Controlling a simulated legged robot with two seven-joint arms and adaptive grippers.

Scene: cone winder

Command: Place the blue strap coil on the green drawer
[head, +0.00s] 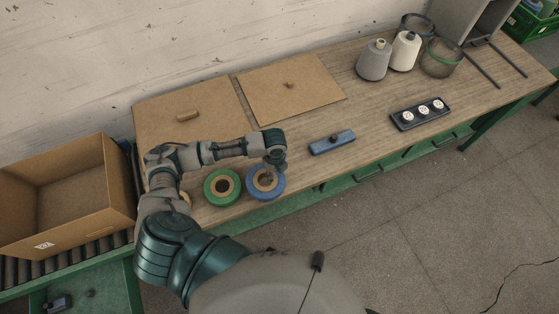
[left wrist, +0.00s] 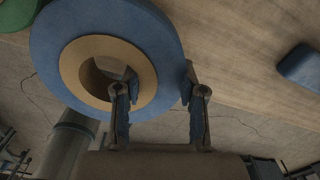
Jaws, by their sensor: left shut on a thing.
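The blue strap coil (head: 277,187) is a thick blue ring with a tan core, near the table's front edge. My left gripper (head: 268,172) is shut on the coil's ring. In the left wrist view, one finger of the gripper (left wrist: 160,80) is in the core's hole and the other is outside the rim of the blue coil (left wrist: 155,40). I cannot tell whether the coil is clear of the tabletop. Green drawer fronts (head: 342,184) with dark handles run under the table's front edge. My right gripper is not in view.
A green coil (head: 210,198) lies just left of the blue one. Yarn cones (head: 373,62) stand farther back. An open cardboard box (head: 108,205) is at left.

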